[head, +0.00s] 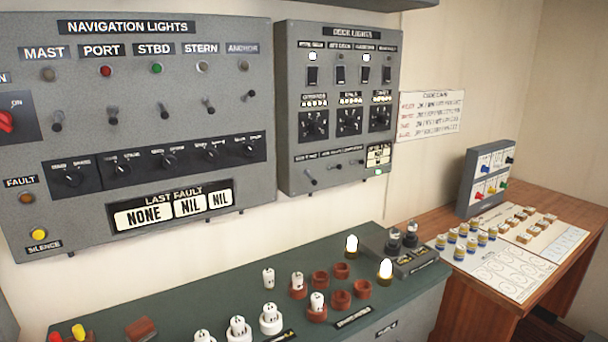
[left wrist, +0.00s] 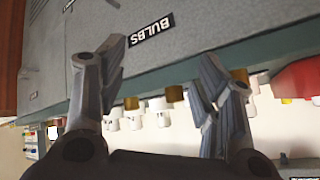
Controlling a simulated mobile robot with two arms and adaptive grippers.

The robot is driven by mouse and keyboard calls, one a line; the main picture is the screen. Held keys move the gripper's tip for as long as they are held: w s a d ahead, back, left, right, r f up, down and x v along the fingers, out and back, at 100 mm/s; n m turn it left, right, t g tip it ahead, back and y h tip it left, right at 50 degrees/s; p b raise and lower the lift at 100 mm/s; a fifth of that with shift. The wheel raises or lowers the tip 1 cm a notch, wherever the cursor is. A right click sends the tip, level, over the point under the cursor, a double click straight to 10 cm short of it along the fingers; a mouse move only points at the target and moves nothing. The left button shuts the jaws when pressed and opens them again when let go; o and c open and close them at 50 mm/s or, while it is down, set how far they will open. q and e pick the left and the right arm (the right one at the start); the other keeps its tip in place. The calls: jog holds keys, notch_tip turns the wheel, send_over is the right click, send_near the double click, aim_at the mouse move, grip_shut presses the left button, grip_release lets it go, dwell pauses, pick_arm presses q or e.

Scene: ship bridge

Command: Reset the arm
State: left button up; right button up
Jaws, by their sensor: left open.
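My left gripper (left wrist: 160,52) shows in the left wrist view, its two dark fingers spread apart with nothing between them. That picture looks upside down. Beyond the fingers are the grey cabinet front with a BULBS label (left wrist: 151,30) and the green bench edge (left wrist: 165,73). White bulbs (left wrist: 160,112) with brass-coloured bases show past the edge, partly hidden by the fingers. Neither gripper is in the head view. My right gripper is in neither view.
In the head view, the green bench (head: 215,312) holds white bulbs, red-brown sockets (head: 340,300) and two lit bulbs (head: 385,271). Navigation lights panel (head: 290,130) and deck lights panel (head: 335,135) hang above. A wooden desk (head: 470,290) stands at right.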

pick_arm(q)
jog(key=s+d+f+n+g+h, duration=0.1)
jog(key=s+f+g, duration=0.2)
jog(key=s, duration=0.3)
jog(key=s+d+f+g, duration=0.2)
jog(key=s+f+g, duration=0.1)
jog(key=s, duration=0.3)
notch_tip(320, 180, down, 28)
jog(key=s+r, duration=0.1)
jog(key=s, duration=0.2)
jog(key=s+a+f+g, duration=0.1)
jog(key=s+f, duration=0.6)
jog(key=s+a+f+g, duration=0.1)
jog(key=s+a+f, duration=0.1)
jog(key=s+f, duration=0.5)
jog(key=shift+s+a+f, duration=0.25)
jog(key=shift+s+f, duration=0.05)
jog(key=shift+s, duration=0.4)
